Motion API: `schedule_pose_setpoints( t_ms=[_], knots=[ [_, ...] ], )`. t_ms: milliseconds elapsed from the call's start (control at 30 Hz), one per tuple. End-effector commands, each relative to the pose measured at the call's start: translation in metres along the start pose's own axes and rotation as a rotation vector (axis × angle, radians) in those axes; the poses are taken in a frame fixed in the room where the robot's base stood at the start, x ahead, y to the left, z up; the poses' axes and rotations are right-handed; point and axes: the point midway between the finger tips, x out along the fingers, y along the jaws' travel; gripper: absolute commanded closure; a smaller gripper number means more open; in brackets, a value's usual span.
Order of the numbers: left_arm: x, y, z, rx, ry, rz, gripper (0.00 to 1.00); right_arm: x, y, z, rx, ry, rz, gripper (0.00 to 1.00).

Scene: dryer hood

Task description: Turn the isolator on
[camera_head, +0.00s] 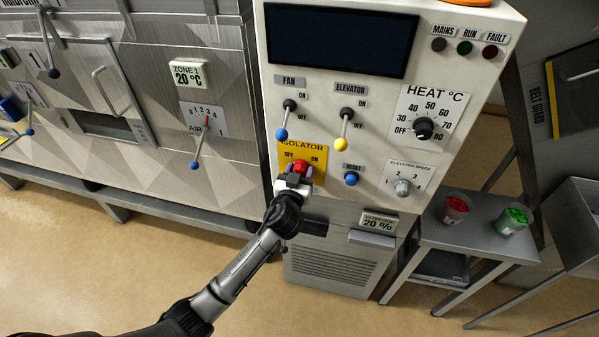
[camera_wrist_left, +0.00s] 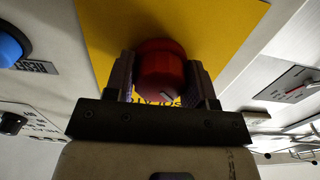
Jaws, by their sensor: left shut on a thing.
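The isolator is a red rotary knob (camera_head: 301,168) on a yellow plate (camera_head: 316,152) marked OFF and ON, low on the white control panel. My left gripper (camera_head: 297,175) is shut on the red knob, with one finger on each side. In the left wrist view the knob (camera_wrist_left: 160,68) sits between the two fingers (camera_wrist_left: 165,82) in front of the yellow plate (camera_wrist_left: 220,30). The gripper hides part of the plate, and I cannot tell which way the knob points. My right gripper is not in view.
Close by on the panel are the blue-tipped fan lever (camera_head: 282,133), the yellow-tipped elevator lever (camera_head: 341,143), the blue reset button (camera_head: 351,178) and the elevator speed knob (camera_head: 403,187). The heat dial (camera_head: 424,128) is further right. A side table (camera_head: 460,240) holds two small tubs.

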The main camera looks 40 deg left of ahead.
Motion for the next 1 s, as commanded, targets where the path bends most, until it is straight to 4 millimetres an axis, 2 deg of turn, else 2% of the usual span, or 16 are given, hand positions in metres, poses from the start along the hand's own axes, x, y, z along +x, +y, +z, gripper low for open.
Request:
schedule_pose_setpoints(
  t_ms=[367, 1000],
  knots=[
    [0.0, 0.0, -0.002, 0.15, 0.0, 0.0, 0.73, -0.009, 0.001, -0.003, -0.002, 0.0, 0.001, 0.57],
    [0.0, 0.0, -0.002, 0.753, -0.001, 0.0, 0.73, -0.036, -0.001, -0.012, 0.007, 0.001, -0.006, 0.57]
  ],
)
